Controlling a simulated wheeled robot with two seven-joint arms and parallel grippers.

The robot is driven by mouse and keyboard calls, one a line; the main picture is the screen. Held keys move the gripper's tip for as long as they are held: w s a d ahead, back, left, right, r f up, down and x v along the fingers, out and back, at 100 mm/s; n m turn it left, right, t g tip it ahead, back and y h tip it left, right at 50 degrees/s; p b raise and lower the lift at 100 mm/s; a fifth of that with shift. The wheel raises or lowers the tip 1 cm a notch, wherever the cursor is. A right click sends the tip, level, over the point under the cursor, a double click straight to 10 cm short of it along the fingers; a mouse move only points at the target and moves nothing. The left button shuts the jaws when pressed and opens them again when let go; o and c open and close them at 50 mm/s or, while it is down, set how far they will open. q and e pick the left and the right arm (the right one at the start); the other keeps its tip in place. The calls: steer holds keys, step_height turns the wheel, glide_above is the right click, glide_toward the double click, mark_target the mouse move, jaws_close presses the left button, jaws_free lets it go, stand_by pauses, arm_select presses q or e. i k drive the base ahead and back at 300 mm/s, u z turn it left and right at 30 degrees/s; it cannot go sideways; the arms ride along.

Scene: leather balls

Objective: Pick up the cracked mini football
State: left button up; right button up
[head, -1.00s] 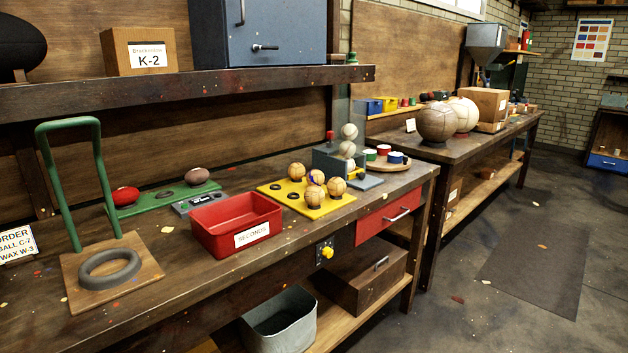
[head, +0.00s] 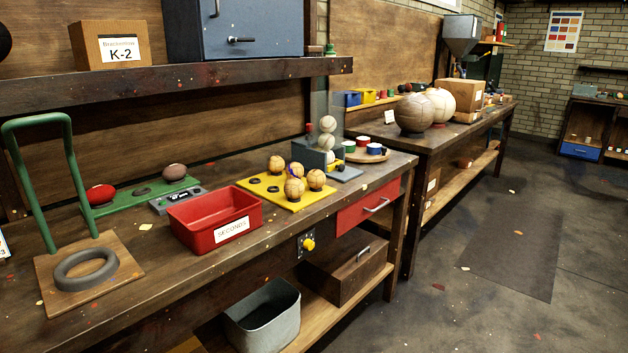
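Several small tan panelled balls sit on a yellow board with dark ring seats on the near workbench. One ball (head: 276,164) is at the back left, one (head: 294,188) at the front, and one (head: 316,179) at the right. Another ball (head: 297,171) behind the front one is partly hidden and shows a purple-blue mark. I cannot make out a crack on any of them at this size. The yellow board (head: 262,189) has bare seats at its left. Neither of my grippers is in view.
A red bin (head: 187,237) labelled SECONDS stands left of the board. A green board (head: 147,198) holds a red and a brown oval ball. A grey stand (head: 310,156) with white balls is behind right. A green hoop (head: 70,187) rises at left; the dark shelf (head: 180,78) overhangs.

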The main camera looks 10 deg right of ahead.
mark_target(293, 188)
steer(key=z, duration=1.3)
steer(key=i, duration=1.9)
steer(key=u, duration=1.7)
